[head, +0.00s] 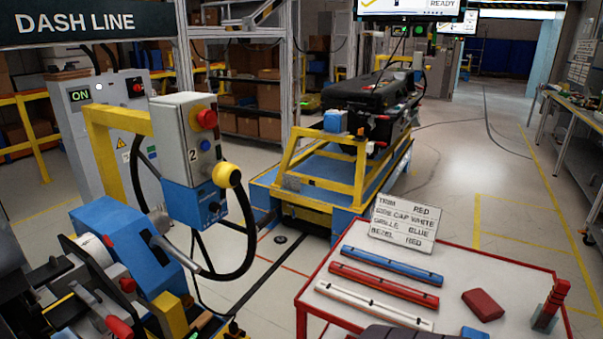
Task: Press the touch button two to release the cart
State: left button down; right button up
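A grey and blue control box (187,150) marked "2" hangs on a yellow post (105,150) at left centre. It has a red mushroom button (207,118) on a yellow collar and a small blue round button (205,145) below it. A yellow dome (227,175) sticks out from the box's right side; I cannot tell for sure which of these is the touch button. The blue cart (262,190) with a yellow frame (318,165) stands behind and to the right, carrying a black dashboard module (370,95). Neither of my grippers is in view.
A red-edged white table (470,265) at front right holds coloured trim strips (385,285), a red block (482,305) and a sign card (405,222). A blue and black machine (120,245) fills the lower left. Open floor lies right of the cart.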

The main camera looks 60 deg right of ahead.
aim_at(225, 175)
jog(key=z, duration=1.6)
